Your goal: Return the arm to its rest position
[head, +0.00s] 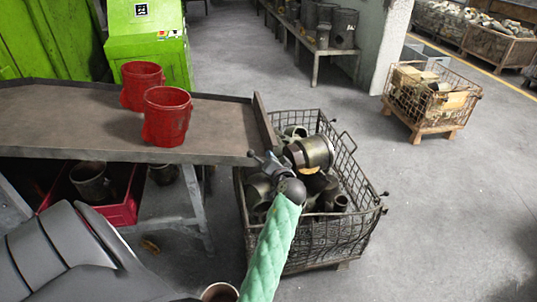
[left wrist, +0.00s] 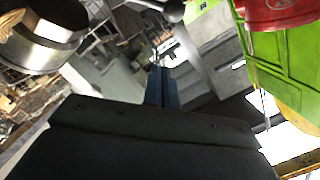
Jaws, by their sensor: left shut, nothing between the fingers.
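My left arm, in a green quilted sleeve, reaches in from the bottom of the head view. Its gripper (head: 266,162) is above the near left part of a wire basket (head: 345,225), beside the right end of the brown table (head: 60,117). In the left wrist view the fingers of the left gripper (left wrist: 160,85) are together, with nothing between them. A shiny metal cylinder (head: 316,152) lies on the basket's heap, just right of the gripper in the head view. My right gripper is in neither view.
Two red cylindrical parts (head: 167,115) (head: 142,84) stand on the table. A red crate (head: 120,210) holding dark parts is under it. A green machine (head: 150,45) stands behind. Another wire basket (head: 432,97) stands at the right; the floor between the baskets is clear.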

